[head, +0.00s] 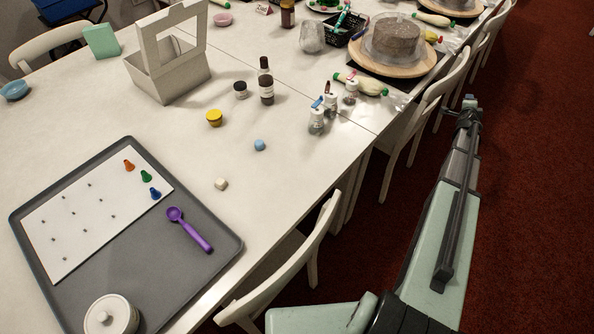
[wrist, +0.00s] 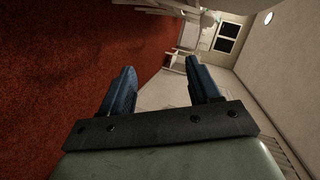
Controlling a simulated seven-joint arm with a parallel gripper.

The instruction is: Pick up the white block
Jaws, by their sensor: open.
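The white block (head: 221,184) is a small cream-white cube lying on the white table, right of the grey tray. My gripper (head: 468,103) is off to the right of the table, over the red floor near the chairs, well away from the block. In the wrist view my gripper (wrist: 160,84) shows two dark blue fingers spread apart with nothing between them. The block does not show in the wrist view.
A chair (head: 290,262) stands at the near table edge. Small bottles (head: 317,116) stand farther right.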

